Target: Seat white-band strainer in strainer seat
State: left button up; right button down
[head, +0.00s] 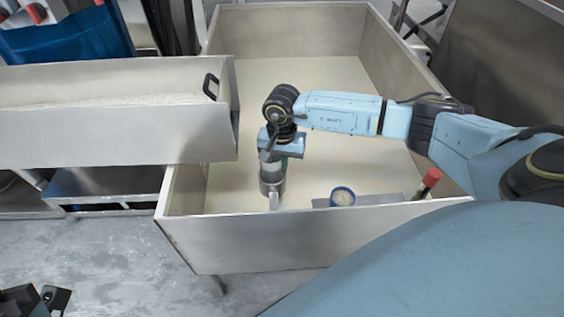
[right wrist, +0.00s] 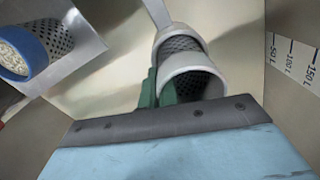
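The white-band strainer (head: 271,180) is a perforated metal cylinder with a pale rim and a flat handle. It hangs inside the large metal bin. In the right wrist view the strainer (right wrist: 193,77) sits between the green fingers of my right gripper (right wrist: 178,95). That gripper (head: 279,152) is shut on it, in the head view left of the metal plate (head: 382,199). A blue-band strainer (head: 342,196) filled with pale grains is at this plate; it also shows in the right wrist view (right wrist: 22,53). I cannot make out an empty seat opening.
The bin's front wall (head: 300,240) rises in front of the strainer and plate. A trough (head: 120,130) with a black handle stands at left. A red-tipped lever (head: 431,178) is right of the plate. The bin's rear floor is clear.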

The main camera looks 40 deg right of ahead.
jog(key=shift+f, duration=1.05)
jog(key=c, duration=1.6)
grip_release()
notch_tip(320, 180, up, 12)
jog(key=p, duration=0.5)
jog(key=shift+r+p, duration=0.1)
jog(key=shift+p, duration=0.2)
jog(key=shift+r, duration=0.6)
